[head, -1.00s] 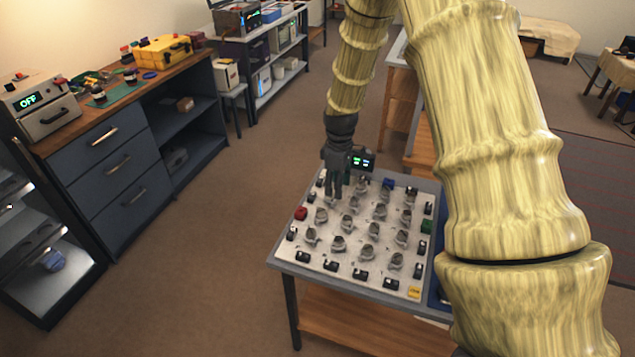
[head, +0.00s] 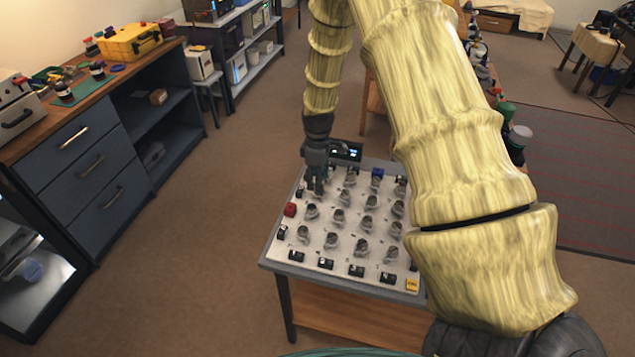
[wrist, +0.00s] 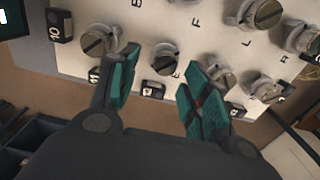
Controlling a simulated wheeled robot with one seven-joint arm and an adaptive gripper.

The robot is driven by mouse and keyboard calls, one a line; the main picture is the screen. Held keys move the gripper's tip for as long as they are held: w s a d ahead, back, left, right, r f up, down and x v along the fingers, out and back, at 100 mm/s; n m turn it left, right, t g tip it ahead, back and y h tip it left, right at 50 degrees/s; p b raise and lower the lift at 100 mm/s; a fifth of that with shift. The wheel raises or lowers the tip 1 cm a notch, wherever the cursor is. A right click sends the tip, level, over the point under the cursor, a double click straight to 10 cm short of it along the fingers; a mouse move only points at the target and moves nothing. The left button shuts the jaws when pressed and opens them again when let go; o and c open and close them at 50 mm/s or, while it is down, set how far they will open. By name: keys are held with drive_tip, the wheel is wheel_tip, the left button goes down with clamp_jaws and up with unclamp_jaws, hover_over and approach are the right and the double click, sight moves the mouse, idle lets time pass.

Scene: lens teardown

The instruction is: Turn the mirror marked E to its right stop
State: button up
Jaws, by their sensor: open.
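The mirror marked E (wrist: 165,61), a round grey knob-like piece with a slot across its face, appears between my fingers in the wrist view, with the letter E beside its lower right. My gripper (wrist: 160,68) is open, with green-padded fingers to either side of that mirror in the picture. I cannot tell whether either finger touches it. In the head view my gripper (head: 318,190) points down over the far left part of the pale panel (head: 325,258). The letters are too small to read there.
Several similar mirrors stand close by, such as one left of E (wrist: 98,41) and one right of it (wrist: 223,79). Small black blocks (head: 297,256) line the panel's edges. A red block (head: 290,209) and a yellow one (head: 412,285) sit there too. A display box (head: 346,150) stands behind.

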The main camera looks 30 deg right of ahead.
drive_tip(key=shift+s+f, duration=0.55)
drive_tip(key=shift+f, duration=0.15)
drive_tip(key=shift+w+f+p, duration=0.3)
drive_tip(key=shift+f, duration=0.3)
drive_tip(key=shift+s, duration=0.1)
drive_tip(key=shift+s+r, duration=0.1)
drive_tip(key=shift+r, duration=0.05)
drive_tip(key=c, duration=1)
